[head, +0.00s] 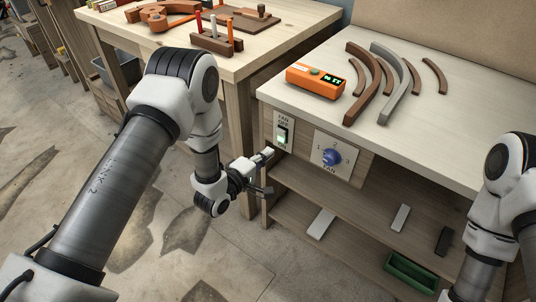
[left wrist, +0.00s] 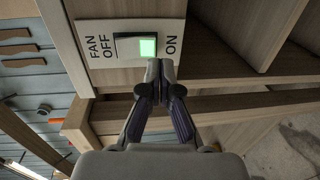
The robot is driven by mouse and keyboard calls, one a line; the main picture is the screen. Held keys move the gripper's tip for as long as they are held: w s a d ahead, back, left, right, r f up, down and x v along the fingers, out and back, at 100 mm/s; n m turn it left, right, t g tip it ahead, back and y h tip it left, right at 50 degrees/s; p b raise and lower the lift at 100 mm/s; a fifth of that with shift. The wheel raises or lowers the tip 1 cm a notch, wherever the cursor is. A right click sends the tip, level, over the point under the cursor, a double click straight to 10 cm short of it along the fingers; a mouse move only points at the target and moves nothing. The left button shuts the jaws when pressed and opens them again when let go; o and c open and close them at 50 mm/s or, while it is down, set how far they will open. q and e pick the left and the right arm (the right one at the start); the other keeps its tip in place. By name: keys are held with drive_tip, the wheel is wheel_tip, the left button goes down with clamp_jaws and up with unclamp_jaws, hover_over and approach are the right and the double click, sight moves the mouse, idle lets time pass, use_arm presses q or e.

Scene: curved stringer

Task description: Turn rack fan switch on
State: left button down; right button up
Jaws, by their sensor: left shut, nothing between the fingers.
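My left gripper (head: 268,155) is shut and empty. Its fingertips (left wrist: 160,70) are just below the lit ON end of the switch in the wrist view; I cannot tell whether they touch it. My right arm shows at the right edge, but its gripper is out of view.
A blue fan knob (head: 332,157) with numbered settings sits right of the switch. An orange meter (head: 316,82) and several curved strips (head: 398,84) lie on the bench top. Shelves below hold a green tray (head: 411,272). A second table (head: 250,54) stands behind at left.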

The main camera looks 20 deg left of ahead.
use_arm(q)
drive_tip(key=s+a+f, duration=0.1)
drive_tip(key=s+a, duration=0.2)
drive_tip(key=s, duration=0.6)
drive_tip(key=shift+a, duration=0.15)
